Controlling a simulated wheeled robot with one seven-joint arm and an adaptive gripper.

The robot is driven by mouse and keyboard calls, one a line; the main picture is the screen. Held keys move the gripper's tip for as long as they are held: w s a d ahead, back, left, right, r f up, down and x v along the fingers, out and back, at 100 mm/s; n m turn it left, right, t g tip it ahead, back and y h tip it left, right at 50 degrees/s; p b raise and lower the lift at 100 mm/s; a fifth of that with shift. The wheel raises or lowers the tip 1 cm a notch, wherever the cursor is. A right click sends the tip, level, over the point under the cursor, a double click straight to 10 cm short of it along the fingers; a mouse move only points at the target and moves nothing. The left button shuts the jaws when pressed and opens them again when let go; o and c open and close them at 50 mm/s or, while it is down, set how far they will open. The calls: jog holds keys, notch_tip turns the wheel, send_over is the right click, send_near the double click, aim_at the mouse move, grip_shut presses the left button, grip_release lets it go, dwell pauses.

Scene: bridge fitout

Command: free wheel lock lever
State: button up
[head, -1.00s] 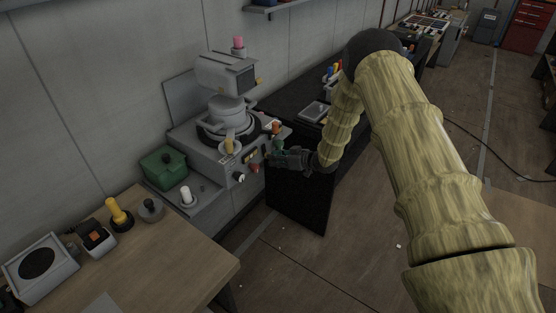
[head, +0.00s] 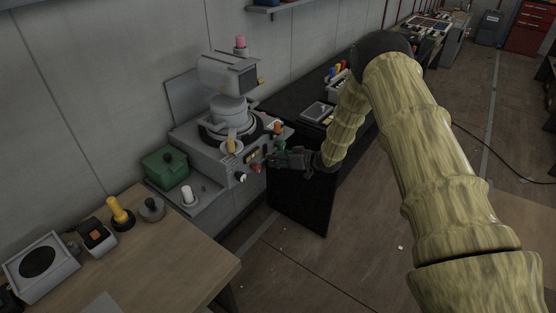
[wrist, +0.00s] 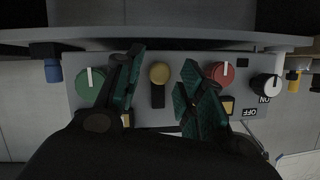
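A lever with a yellow ball end and a short dark stem (wrist: 158,75) is on the grey console's front panel in the wrist view. It appears to be the wheel lock lever. My gripper (wrist: 160,88) is open, with one green-padded finger on each side of the lever; I see gaps and cannot tell any contact. In the head view my gripper (head: 273,161) is at the console's (head: 210,160) right front and hides the lever. The dark round wheel (head: 228,128) sits on top of the console below a grey housing.
Beside the lever are a green knob (wrist: 91,84), a red knob (wrist: 222,72) and a black ON/OFF knob (wrist: 266,87). A green box (head: 165,168) and a white-topped knob (head: 187,195) stand left of the console. A wooden bench (head: 150,250) is in front. Floor to the right is open.

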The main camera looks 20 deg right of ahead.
dwell(0.3)
jog(key=v, duration=1.2)
jog(key=shift+f, duration=0.1)
